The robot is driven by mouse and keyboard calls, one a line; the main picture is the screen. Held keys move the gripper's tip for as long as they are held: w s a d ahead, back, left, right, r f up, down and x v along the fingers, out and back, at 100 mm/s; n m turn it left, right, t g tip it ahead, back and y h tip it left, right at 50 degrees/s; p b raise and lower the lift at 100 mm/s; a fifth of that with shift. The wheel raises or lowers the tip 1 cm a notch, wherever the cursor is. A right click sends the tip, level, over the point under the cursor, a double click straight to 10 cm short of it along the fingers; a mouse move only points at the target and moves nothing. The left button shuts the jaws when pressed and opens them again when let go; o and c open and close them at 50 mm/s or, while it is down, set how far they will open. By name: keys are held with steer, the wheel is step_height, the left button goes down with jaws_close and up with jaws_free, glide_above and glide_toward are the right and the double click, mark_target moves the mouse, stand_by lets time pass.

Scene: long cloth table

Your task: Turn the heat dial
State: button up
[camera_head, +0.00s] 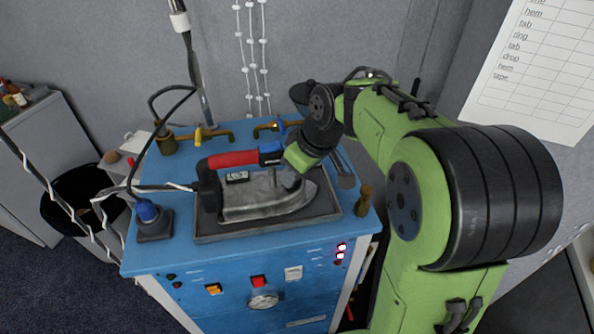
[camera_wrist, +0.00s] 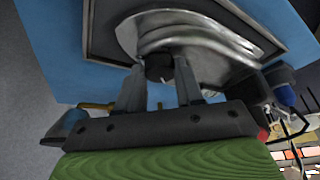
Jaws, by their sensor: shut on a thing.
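A steam iron (camera_head: 262,203) with a silver body and a red handle (camera_head: 232,159) rests on a dark tray (camera_head: 225,235) on top of the blue station. My gripper (camera_head: 290,181) reaches down from the right to the front part of the iron, beside the handle's blue end. In the wrist view, my gripper's two fingers (camera_wrist: 160,77) are closed around a small dark round knob, the heat dial (camera_wrist: 158,68), next to the silver iron body (camera_wrist: 190,32). The dial's markings are not readable. In the head view my gripper hides the dial.
A cable runs from the iron's rear to the left.

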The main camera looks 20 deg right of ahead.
steer(key=o, duration=1)
steer(key=shift+o, duration=0.2)
steer(key=p+v, duration=0.5)
steer(key=v, duration=1)
steer(key=shift+r, duration=0.35)
